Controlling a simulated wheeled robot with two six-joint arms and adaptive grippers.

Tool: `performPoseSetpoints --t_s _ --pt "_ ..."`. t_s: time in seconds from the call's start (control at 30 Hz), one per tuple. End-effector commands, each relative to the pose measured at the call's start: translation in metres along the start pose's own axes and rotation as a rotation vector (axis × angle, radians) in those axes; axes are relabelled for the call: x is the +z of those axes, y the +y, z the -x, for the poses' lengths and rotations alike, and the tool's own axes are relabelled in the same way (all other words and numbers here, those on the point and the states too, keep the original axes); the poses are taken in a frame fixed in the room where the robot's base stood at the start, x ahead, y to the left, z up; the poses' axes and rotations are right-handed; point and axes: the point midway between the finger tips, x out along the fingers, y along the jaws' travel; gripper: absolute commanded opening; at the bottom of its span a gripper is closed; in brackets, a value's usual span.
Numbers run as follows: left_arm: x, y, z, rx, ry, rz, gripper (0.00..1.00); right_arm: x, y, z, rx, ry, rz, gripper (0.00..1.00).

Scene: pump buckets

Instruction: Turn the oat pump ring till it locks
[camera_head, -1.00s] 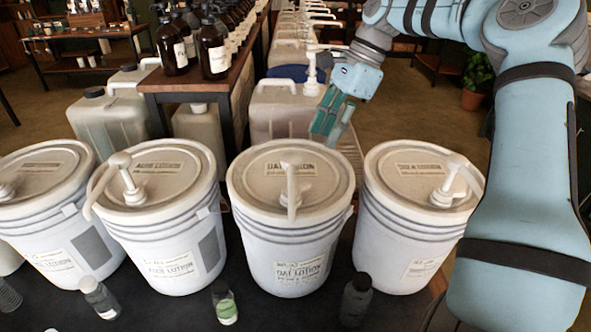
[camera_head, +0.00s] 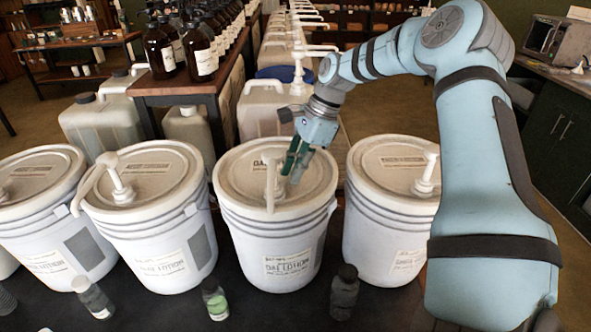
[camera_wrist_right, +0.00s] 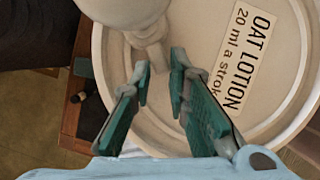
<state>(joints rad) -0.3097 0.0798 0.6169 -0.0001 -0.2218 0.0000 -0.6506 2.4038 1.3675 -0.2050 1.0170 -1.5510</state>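The oat lotion bucket (camera_head: 275,225) is white with a label and stands second from the right in the head view. Its white pump (camera_head: 273,175) rises from the lid, and the pump neck and ring (camera_wrist_right: 150,45) show in the right wrist view beside the "OAT LOTION" lid label (camera_wrist_right: 243,55). My right gripper (camera_head: 292,172) hangs over this lid, just right of the pump. In the wrist view its teal fingers (camera_wrist_right: 160,75) are apart with nothing between them, the pump neck just beyond their tips. Touch with the ring cannot be made out. My left gripper is not in view.
Similar pump buckets stand close on the left (camera_head: 150,220) and right (camera_head: 395,210). Small bottles (camera_head: 215,300) stand in front on the dark surface. Jugs (camera_head: 100,122) and a wooden table (camera_head: 195,85) of brown bottles are behind.

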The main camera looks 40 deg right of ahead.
Motion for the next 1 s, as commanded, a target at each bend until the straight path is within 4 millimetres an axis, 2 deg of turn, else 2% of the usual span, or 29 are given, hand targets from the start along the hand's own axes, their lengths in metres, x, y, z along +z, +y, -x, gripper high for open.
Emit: performPoseSetpoints --t_s 0.2,0.47,1.0 --pt "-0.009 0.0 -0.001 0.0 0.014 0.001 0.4 0.001 0.002 -0.003 0.01 -0.001 -0.002 0.0" --pt "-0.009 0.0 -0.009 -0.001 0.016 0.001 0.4 0.0 0.006 -0.005 -0.008 -0.003 -0.049 0.0" --pt "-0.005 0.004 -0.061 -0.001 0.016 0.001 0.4 -0.004 0.025 -0.008 -0.157 -0.001 -0.401 0.0"
